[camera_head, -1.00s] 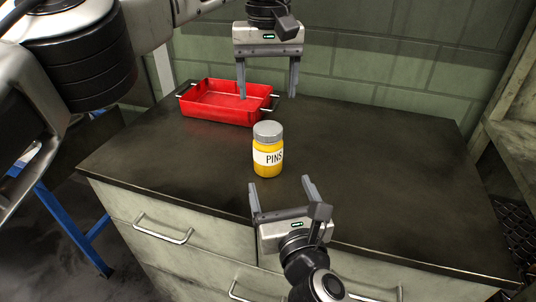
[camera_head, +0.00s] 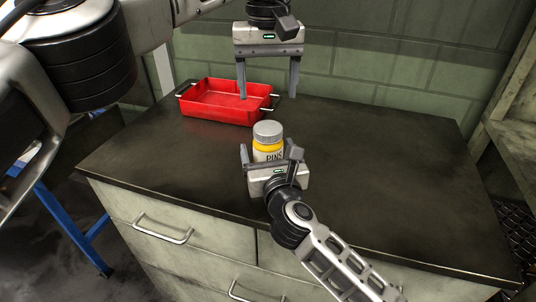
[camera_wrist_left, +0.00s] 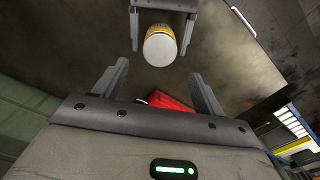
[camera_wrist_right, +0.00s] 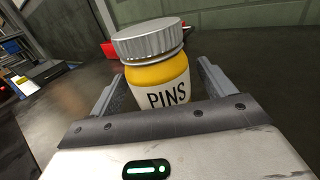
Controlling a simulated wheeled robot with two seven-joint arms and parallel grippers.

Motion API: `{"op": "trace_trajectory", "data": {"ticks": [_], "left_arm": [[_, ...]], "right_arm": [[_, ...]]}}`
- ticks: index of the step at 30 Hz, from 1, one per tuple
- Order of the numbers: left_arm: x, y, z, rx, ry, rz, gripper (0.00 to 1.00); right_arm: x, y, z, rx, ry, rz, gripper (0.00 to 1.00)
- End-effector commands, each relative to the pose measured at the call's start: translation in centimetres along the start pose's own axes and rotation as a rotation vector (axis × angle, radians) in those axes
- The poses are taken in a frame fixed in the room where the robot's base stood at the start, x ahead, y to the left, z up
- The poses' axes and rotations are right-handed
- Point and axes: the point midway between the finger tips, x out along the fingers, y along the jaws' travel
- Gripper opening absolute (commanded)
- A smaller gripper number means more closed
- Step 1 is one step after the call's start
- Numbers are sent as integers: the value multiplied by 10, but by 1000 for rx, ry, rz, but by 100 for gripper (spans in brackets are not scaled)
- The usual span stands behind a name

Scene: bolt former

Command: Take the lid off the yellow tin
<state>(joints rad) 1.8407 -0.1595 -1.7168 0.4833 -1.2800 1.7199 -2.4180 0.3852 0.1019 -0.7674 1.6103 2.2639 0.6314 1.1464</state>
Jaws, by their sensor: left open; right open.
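The yellow tin (camera_head: 268,146) stands upright on the dark counter, with a white label reading PINS. Its grey ribbed lid (camera_head: 267,130) sits on top. My right gripper (camera_head: 272,152) is open with its fingers on either side of the tin, as the right wrist view shows the tin (camera_wrist_right: 158,80) between them. I cannot tell whether the fingers touch it. My left gripper (camera_head: 268,92) is open and empty, above and behind the tin. The left wrist view shows the lid (camera_wrist_left: 160,48) from above, beyond the left fingertips.
A red tray (camera_head: 222,110) with dark handles stands at the back left of the counter (camera_head: 390,180), near the left gripper. The right side of the counter is clear. A green tiled wall (camera_head: 400,60) is behind, and drawers with handles are below the front edge.

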Motion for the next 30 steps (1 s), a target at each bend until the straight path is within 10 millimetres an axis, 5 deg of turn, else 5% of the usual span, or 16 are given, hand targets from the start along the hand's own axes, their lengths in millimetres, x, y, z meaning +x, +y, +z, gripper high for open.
{"op": "trace_trajectory", "data": {"ticks": [2,10,22,30], "left_arm": [[0,0,0,0,0,0,70],[0,0,0,3,0,0,70],[4,0,0,379,-2,1,70],[40,0,0,396,-3,-1,70]], "right_arm": [[0,0,0,0,0,0,76],[0,0,0,0,0,0,1],[0,0,0,0,0,0,0],[0,0,0,0,0,0,0]]}}
